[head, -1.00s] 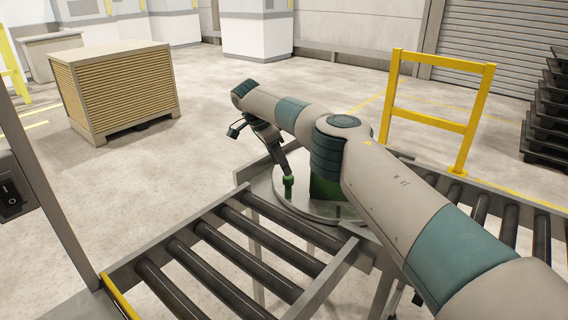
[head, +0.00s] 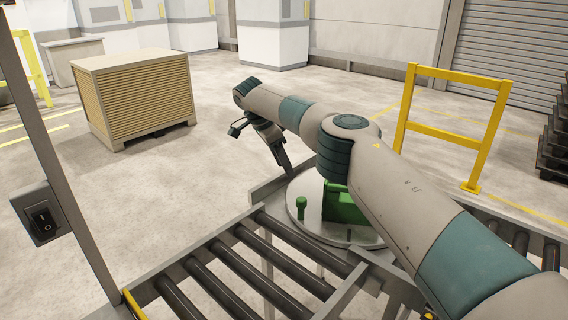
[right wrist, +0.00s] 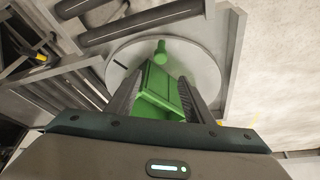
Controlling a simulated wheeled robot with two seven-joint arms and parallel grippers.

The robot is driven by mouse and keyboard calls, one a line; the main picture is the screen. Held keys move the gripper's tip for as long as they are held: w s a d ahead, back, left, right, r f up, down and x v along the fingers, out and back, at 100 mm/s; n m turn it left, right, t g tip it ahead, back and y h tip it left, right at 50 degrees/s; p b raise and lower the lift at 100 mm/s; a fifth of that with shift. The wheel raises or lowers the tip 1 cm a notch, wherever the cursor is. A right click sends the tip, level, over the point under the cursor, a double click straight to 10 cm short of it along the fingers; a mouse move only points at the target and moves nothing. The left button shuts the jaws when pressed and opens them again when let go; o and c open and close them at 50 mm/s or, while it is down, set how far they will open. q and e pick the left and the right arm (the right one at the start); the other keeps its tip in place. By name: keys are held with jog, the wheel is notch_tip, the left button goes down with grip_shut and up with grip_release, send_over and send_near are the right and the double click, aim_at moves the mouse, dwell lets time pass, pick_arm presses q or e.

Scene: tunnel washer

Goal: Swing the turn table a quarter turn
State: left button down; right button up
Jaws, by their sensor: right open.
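The turn table is a round pale metal disc (head: 312,228) between roller conveyors. A short green peg (head: 301,208) stands upright near its rim, and a green box-like part (head: 343,206) sits on it, partly hidden by my right arm. My right gripper (head: 286,168) is open, above and behind the peg in the head view, apart from it. In the right wrist view the peg (right wrist: 160,50) and the green box (right wrist: 158,92) appear between the two dark fingers (right wrist: 157,85). Nothing is visibly gripped. My left gripper is not in view.
A roller conveyor (head: 240,268) runs up to the disc from the front, another (head: 520,240) lies to the right. A yellow guard rail (head: 450,128) stands behind. A crate (head: 135,97) is on the open floor at left. A switch box (head: 38,212) is on a near post.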

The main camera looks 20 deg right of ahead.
jog(key=shift+c, duration=0.2)
